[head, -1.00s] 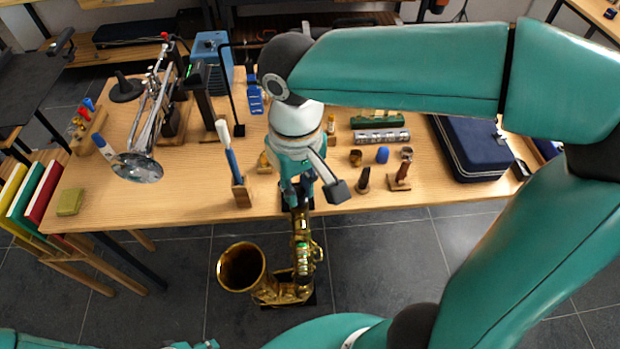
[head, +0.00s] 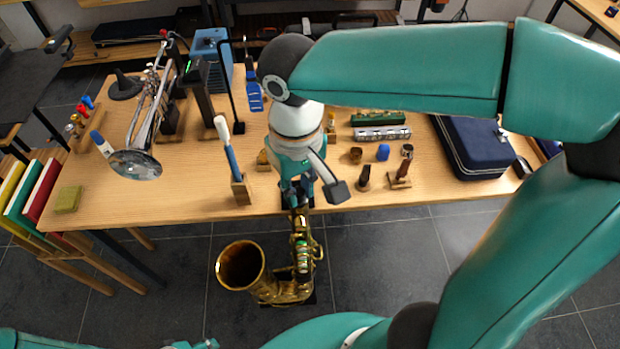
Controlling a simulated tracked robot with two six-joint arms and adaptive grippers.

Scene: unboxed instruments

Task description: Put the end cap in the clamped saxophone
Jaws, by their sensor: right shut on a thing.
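The brass saxophone (head: 302,258) stands upright in front of the table's near edge, its bell (head: 240,266) opening to the left. Its clamp is mostly hidden behind my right gripper. My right gripper (head: 297,203) points down directly over the top end of the saxophone's body. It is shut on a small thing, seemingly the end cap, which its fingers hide. I cannot tell whether that thing touches the saxophone's opening. My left gripper (head: 205,345) barely shows at the bottom edge, and its fingers cannot be made out.
The wooden table (head: 190,200) holds a trumpet (head: 152,115) at left and a pen-like tool in a wooden block (head: 240,190). A small blue piece (head: 383,152), mouthpieces and a flute section (head: 382,133) lie right of my gripper. A dark blue case (head: 472,148) is farther right.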

